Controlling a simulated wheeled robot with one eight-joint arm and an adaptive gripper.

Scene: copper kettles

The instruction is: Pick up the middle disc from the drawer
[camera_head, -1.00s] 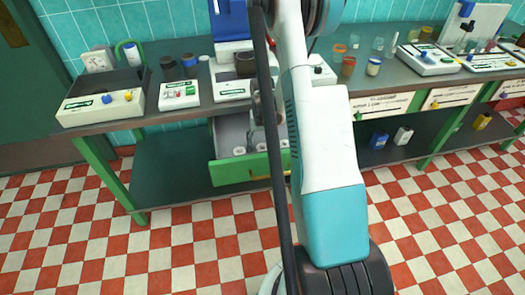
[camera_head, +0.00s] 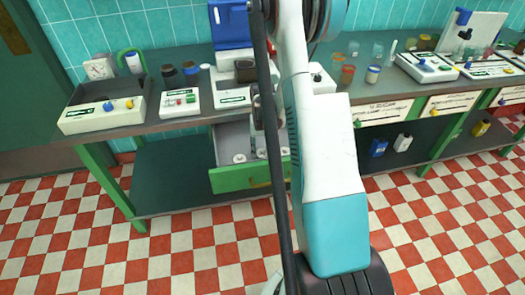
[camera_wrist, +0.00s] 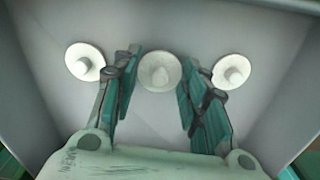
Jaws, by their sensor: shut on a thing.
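Three pale round discs with raised centre knobs lie in a row in the wrist view. The middle disc (camera_wrist: 160,72) is between my gripper's (camera_wrist: 157,88) two green-padded fingertips, which are shut on it. The left disc (camera_wrist: 85,62) and right disc (camera_wrist: 232,72) lie outside the fingers on the drawer floor. The open drawer (camera_head: 240,179) has a green front and grey inside, below the bench in the head view. My arm and a dark post hide part of it and most of my gripper there. I cannot tell whether the middle disc is clear of the floor.
The drawer's grey side walls (camera_wrist: 283,72) stand on both sides of my gripper. A lower shelf (camera_head: 165,180) runs beneath. The checkered floor in front is clear.

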